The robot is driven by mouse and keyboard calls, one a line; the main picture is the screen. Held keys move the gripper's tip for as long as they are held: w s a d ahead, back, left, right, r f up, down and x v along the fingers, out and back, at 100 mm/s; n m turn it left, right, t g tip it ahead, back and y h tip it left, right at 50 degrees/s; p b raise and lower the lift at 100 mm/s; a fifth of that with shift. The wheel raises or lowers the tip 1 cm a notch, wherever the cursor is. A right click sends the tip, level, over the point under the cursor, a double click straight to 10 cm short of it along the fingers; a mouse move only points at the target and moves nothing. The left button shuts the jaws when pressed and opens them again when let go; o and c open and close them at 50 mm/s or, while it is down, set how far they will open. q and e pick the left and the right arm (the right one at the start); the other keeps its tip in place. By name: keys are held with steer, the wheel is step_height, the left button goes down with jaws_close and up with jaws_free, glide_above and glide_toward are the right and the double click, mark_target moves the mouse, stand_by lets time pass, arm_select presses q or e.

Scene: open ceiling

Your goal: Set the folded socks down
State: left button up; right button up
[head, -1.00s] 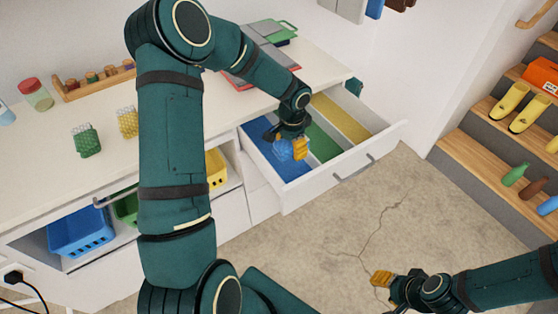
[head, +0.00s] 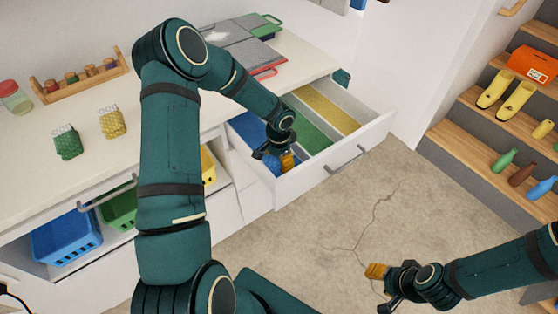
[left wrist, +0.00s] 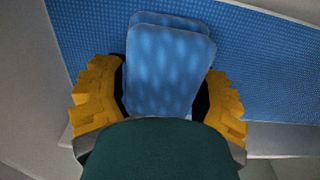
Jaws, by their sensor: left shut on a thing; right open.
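My left gripper (head: 280,157) is low over the blue-lined compartment (head: 243,126) of the open white drawer (head: 335,165), near its front end. In the left wrist view its yellow fingers (left wrist: 161,100) are shut on the folded blue socks (left wrist: 170,65), one on each side. The socks lie over the blue dotted lining (left wrist: 270,75); I cannot tell whether they touch it. In the head view the gripper mostly hides them. My right gripper (head: 380,279) is open and empty above the floor at the lower right.
The drawer also has green (head: 314,134) and yellow (head: 328,108) compartments, both empty. On the counter stand green (head: 67,143) and yellow (head: 111,122) textured items, a spice rack (head: 80,85) and a jar (head: 14,98). A blue basket (head: 66,238) is below. Steps with shoes and bottles (head: 522,174) are right.

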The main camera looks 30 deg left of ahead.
arm_select(q)
steer(key=shift+f, duration=0.15)
steer(key=o, duration=1.2)
steer(key=shift+r, duration=0.25)
step_height(320, 180, up, 12)
steer(key=p, duration=0.2)
steer(key=shift+p, duration=0.3)
steer(key=shift+f, duration=0.1)
